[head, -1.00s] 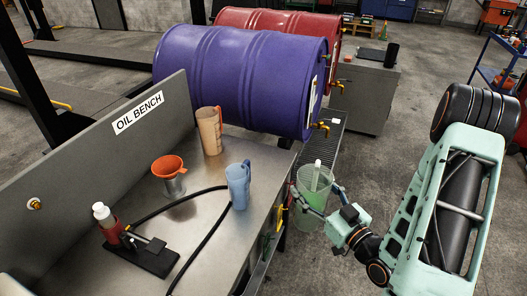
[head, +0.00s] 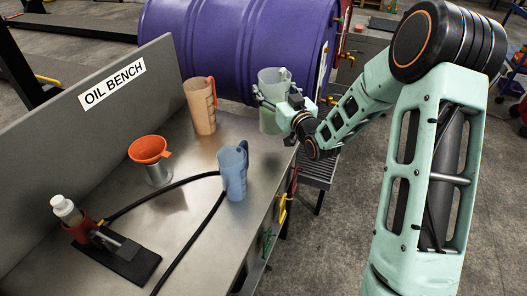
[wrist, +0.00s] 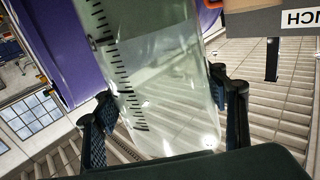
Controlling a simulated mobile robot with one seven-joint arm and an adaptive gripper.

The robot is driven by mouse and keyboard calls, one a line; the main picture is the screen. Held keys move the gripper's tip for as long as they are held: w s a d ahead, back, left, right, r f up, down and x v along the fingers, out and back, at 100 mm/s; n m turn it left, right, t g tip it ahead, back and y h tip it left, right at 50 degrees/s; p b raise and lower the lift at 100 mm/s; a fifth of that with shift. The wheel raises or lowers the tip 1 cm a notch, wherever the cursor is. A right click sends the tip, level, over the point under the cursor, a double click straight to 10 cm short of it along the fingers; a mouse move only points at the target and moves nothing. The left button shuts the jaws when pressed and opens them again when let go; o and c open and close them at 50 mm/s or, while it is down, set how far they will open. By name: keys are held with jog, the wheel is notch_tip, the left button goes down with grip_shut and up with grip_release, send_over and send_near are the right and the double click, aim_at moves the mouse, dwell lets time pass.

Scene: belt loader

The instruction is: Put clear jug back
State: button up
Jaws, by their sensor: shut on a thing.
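The clear jug (head: 269,122) is a see-through, greenish measuring jug. My gripper (head: 276,104) is shut around its side and holds it upright in front of the purple drum, near the far right corner of the bench (head: 215,160). I cannot tell whether its base touches the bench. In the wrist view the jug (wrist: 150,85) fills the middle, with black measuring marks down its wall and a finger on either side.
An amber jug (head: 199,107) and a blue jug (head: 233,172) stand on the bench. An orange funnel (head: 149,149), a bottle on a black stand (head: 67,210) and a black hose (head: 190,240) are at left and front. The purple drum (head: 230,40) lies behind.

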aim_at(272, 120)
jog(key=w+a+r, duration=0.2)
jog(key=a, duration=0.1)
jog(key=shift+f+b, duration=0.3)
jog(key=shift+f, duration=4.75)
jog(key=o, duration=2.1)
jog(key=shift+s, duration=0.1)
jog(key=shift+s+d, duration=0.1)
jog(key=shift+s, duration=0.15)
jog(key=b+v, duration=0.1)
jog(key=v, duration=1)
jog(key=shift+s, duration=0.25)
